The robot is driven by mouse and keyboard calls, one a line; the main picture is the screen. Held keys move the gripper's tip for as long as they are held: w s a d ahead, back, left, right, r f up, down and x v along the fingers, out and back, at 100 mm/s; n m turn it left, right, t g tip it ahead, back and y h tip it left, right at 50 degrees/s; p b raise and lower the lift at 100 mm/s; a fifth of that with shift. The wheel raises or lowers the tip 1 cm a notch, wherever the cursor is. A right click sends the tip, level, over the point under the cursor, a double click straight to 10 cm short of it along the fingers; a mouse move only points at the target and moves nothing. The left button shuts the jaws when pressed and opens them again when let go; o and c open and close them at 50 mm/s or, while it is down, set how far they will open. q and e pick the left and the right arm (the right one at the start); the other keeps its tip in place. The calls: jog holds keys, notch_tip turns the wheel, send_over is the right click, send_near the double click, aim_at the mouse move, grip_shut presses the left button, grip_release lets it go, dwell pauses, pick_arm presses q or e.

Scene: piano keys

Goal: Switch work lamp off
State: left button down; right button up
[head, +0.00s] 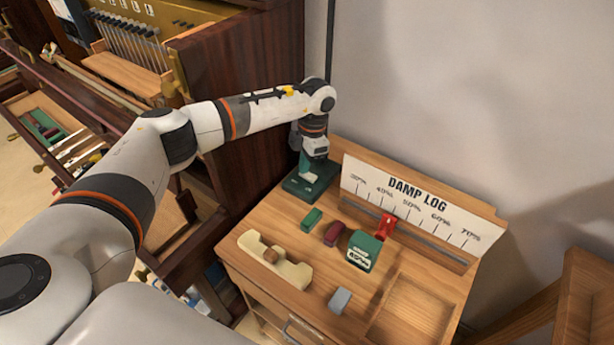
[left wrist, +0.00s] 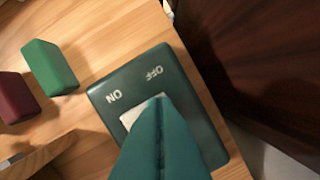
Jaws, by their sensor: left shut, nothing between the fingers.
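The dark green switch box (head: 325,178), with a dark pole (head: 330,45) rising behind it, stands at the back left corner of the wooden cabinet top. In the left wrist view the box (left wrist: 205,125) bears the words ON and OFF and a pale switch piece (left wrist: 133,113). My left gripper (head: 306,168) points down over the box. In the left wrist view its teal fingers (left wrist: 160,103) are shut with nothing between them. Their tips overlap the pale piece and hide part of it. I cannot tell whether they touch it. My right gripper is not in view.
A green block (head: 312,219), a maroon block (head: 334,233), a green labelled item (head: 363,251), a cream piece (head: 290,271) and a grey block (head: 340,300) lie on the cabinet top. The damp log board (head: 420,205) stands behind with a red slider (head: 386,227). A dark piano case (head: 240,90) stands close left.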

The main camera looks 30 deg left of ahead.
pick_arm(q)
jog(key=shift+f, duration=0.15)
jog(key=shift+r, duration=0.2)
jog(key=shift+r+p, duration=2.3)
jog(key=shift+r, duration=1.1)
jog(key=shift+f, duration=0.1)
